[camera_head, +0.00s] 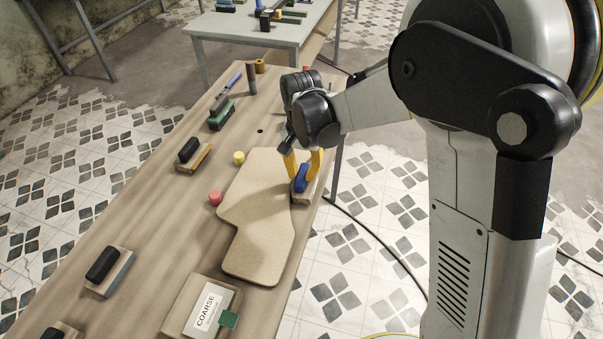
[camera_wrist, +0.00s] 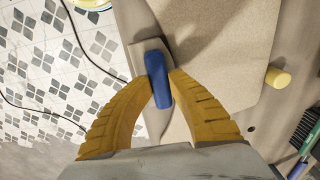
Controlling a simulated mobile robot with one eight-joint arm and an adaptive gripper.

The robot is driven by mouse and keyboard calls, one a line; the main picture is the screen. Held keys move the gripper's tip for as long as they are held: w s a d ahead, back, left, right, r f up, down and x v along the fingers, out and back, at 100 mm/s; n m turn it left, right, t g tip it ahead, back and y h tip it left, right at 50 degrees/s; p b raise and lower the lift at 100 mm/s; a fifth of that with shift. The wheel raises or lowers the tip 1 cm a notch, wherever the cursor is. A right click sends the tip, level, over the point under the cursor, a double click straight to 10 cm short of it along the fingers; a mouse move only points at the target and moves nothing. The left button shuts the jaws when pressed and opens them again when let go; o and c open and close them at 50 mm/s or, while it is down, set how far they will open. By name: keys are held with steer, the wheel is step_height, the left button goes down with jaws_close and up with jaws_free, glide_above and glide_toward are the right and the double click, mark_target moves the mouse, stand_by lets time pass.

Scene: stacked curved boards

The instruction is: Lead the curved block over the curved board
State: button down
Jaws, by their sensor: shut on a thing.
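My gripper (camera_head: 303,164) has yellow fingers and is shut on the blue handle of a sanding block (camera_head: 301,183) with a pale wooden base. In the wrist view my gripper (camera_wrist: 158,82) pinches the blue handle of the block (camera_wrist: 158,80) from both sides. The curved board (camera_head: 262,215) is a tan, stepped shape lying flat on the bench. It fills the upper right of the wrist view (camera_wrist: 225,50). The block sits at the board's right edge in the head view; I cannot tell whether its base presses on the board.
The wooden bench (camera_head: 150,235) also bears a red cylinder (camera_head: 215,198), a yellow cylinder (camera_head: 239,158), several black-handled blocks (camera_head: 108,270), a green brush (camera_head: 221,115) and a box labelled COARSE (camera_head: 203,308). The bench's right edge runs close beside the held block.

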mark_target(306, 163)
steer(key=shift+w, duration=0.15)
steer(key=shift+w+d+m, duration=0.25)
steer(key=shift+w+m, duration=0.25)
steer(key=shift+w, duration=0.25)
steer(key=shift+w+d+m, duration=0.35)
steer(key=shift+w+m, duration=0.05)
steer(key=shift+w, duration=0.45)
steer(key=shift+r, duration=0.1)
steer(key=d+r+p, duration=0.1)
steer(key=s+d+r, duration=0.1)
steer(key=s+d+r+p, duration=0.1)
steer(key=r, duration=0.1)
steer(key=shift+d+p, duration=0.3)
steer(key=shift+d, duration=0.1)
steer(key=shift+r, duration=0.1)
